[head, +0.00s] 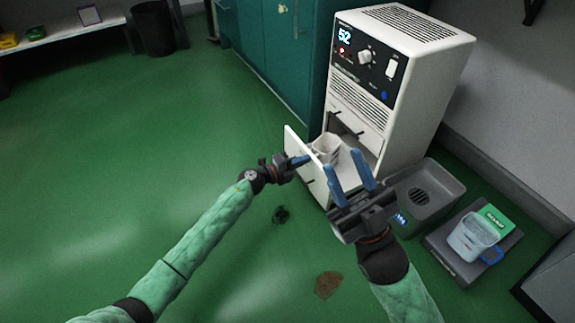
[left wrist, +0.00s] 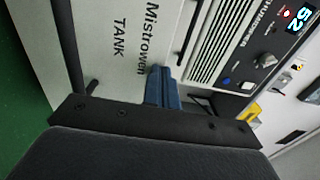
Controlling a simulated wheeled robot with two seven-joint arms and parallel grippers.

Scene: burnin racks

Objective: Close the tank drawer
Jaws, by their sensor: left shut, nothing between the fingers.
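The white machine (head: 400,75) stands against the wall with its tank drawer (head: 298,150) pulled out at the bottom front. A whitish tank (head: 327,148) sits inside the drawer. In the left wrist view, the drawer front (left wrist: 125,60) reads "Mistrowen TANK". My left gripper (head: 299,161) is shut and empty, with its blue fingertips at the outer face of the drawer front; the fingers also show in the left wrist view (left wrist: 161,86). I cannot tell whether they touch it. My right gripper (head: 343,160) is open and empty, in front of the drawer's right side in the picture.
A grey basin with a drain (head: 428,210) lies right of the machine. Beyond it, a clear jug (head: 472,236) stands on a dark scale (head: 455,262). Teal cabinets (head: 270,45) are behind. A dark spot and a brown stain (head: 328,285) mark the otherwise open green floor.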

